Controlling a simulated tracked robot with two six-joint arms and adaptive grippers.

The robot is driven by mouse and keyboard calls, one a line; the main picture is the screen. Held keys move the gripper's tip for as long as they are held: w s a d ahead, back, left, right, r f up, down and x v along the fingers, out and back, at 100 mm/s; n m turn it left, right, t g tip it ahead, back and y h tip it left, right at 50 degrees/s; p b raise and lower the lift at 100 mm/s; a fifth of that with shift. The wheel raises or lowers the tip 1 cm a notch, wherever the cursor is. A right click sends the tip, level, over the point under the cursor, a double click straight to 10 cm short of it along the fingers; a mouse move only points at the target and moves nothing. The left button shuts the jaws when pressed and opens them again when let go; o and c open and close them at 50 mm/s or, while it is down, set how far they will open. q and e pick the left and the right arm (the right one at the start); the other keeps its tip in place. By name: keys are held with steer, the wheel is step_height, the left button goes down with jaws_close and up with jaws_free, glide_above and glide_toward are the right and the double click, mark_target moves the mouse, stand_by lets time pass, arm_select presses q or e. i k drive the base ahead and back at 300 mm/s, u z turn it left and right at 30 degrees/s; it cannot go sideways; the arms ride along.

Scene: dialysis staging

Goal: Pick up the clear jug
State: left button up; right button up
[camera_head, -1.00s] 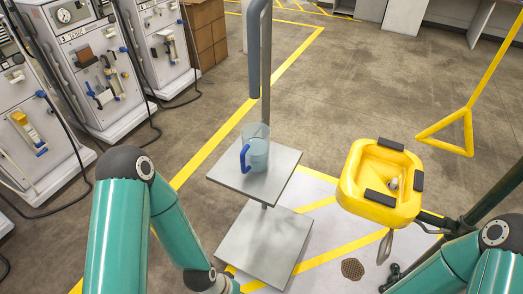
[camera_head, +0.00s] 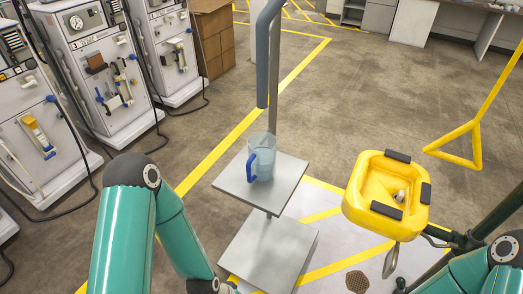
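The clear jug (camera_head: 264,158) stands upright on the upper plate (camera_head: 285,182) of a grey metal stand. It is see-through with a bluish tint, and its blue handle (camera_head: 251,167) faces left. My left arm comes in from the lower left and bends down in front of the stand. Its gripper is out of the frame below. My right arm shows at the lower right corner, and its gripper is also out of the frame. Nothing touches the jug.
A thick grey post (camera_head: 268,60) rises behind the jug. A yellow eyewash basin (camera_head: 366,212) stands right of the stand, with a yellow triangular pull handle (camera_head: 456,146) beyond it. White dialysis machines (camera_head: 85,60) and a cardboard box (camera_head: 213,42) line the left. The floor behind is open.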

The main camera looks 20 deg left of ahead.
mark_target(260, 163)
steer(key=u, duration=1.6)
steer(key=i, duration=0.1)
steer(key=z, duration=2.9)
steer(key=k, duration=1.2)
steer(key=u, duration=0.95)
steer(key=i, duration=1.05)
steer(key=z, duration=0.05)
